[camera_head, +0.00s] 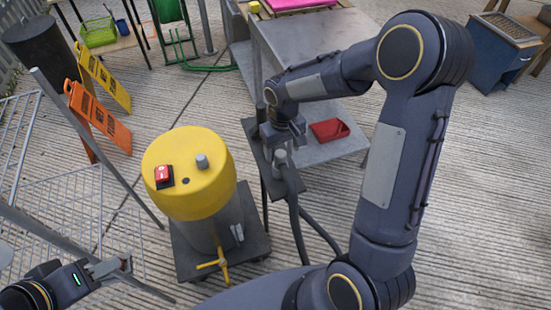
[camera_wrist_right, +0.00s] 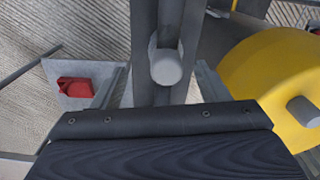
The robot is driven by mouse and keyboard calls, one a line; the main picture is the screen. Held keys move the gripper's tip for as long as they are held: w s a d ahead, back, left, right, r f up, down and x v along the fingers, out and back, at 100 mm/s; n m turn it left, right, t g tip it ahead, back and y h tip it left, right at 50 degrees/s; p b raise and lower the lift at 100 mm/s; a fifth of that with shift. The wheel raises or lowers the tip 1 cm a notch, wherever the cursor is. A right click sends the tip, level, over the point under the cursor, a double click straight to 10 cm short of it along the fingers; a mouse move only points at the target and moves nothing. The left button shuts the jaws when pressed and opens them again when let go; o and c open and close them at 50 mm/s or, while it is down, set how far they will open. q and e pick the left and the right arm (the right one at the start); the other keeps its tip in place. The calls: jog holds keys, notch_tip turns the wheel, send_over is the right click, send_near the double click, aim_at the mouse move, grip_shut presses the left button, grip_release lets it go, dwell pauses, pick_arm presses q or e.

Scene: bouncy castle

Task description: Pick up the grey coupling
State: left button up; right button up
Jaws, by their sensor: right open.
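The grey coupling (camera_head: 280,157) is a short light-grey cylinder on a dark narrow stand beside the yellow-topped machine (camera_head: 188,190). In the right wrist view the coupling (camera_wrist_right: 166,67) shows end-on at the upper middle, in front of dark upright bars. My right gripper (camera_head: 287,138) is just above and behind the coupling in the head view. Its fingers are apart, one on each side of the coupling in the wrist view, with nothing visibly gripped. My left gripper (camera_head: 112,267) is low at the left, away from the coupling; its finger gap is unclear.
The machine has a red switch (camera_head: 163,174), a grey knob (camera_head: 202,161) and a yellow tap (camera_head: 215,264). A metal table with a red tray (camera_head: 329,130) stands behind the stand. Dark hoses (camera_head: 298,225) hang below. Wire fencing (camera_head: 75,215) is at the left.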

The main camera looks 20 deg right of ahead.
aim_at(280, 164)
jog(key=f, duration=0.7)
jog(key=shift+s+a+b, duration=0.15)
jog(key=shift+a+b, duration=0.15)
jog(key=shift+a, duration=0.05)
jog(key=shift+r, duration=0.1)
jog(key=c, duration=1)
jog(key=shift+r, duration=0.1)
